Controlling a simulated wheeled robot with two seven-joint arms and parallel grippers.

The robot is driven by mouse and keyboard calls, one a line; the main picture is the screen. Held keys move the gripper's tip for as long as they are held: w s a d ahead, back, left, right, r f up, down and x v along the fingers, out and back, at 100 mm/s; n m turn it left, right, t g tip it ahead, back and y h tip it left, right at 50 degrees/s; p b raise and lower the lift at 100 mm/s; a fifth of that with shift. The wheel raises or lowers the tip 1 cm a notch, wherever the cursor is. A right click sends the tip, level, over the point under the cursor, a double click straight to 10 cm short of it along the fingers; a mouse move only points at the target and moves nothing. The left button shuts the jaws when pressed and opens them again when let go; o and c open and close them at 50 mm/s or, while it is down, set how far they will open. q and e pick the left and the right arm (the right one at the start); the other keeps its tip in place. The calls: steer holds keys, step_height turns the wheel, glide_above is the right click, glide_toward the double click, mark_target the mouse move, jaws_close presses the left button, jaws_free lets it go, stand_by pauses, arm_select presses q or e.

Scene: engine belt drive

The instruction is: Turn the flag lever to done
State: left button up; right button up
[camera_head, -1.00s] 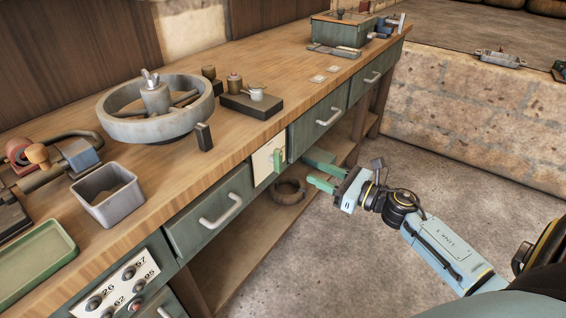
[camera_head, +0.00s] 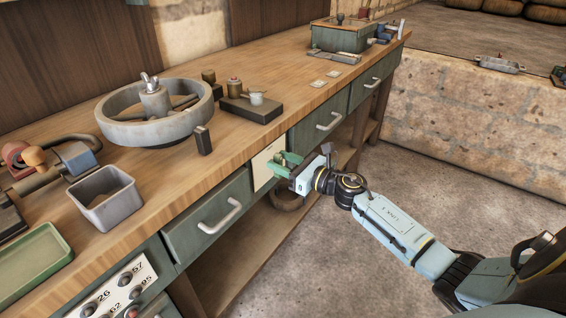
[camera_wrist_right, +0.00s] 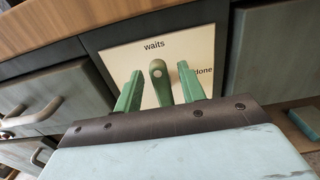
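The flag lever (camera_wrist_right: 159,85) is a green bar with a rounded end on a cream plate (camera_wrist_right: 115,62). In the right wrist view it stands nearly upright below the word "waits"; the word "done" is to its right. My right gripper (camera_wrist_right: 160,71) is open, its two green fingers on either side of the lever with visible gaps. In the head view, the right gripper (camera_head: 281,160) is in front of the plate (camera_head: 261,168) on the bench front and hides much of the lever. My left gripper is not in view.
Grey-green drawers (camera_head: 208,215) with bar handles flank the plate. The wooden bench top (camera_head: 225,150) above carries a large grey pulley wheel (camera_head: 120,127), a small dark upright block (camera_head: 203,141) and a grey bin (camera_head: 105,205). The floor to the right is clear.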

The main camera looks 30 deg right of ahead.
jaws_close()
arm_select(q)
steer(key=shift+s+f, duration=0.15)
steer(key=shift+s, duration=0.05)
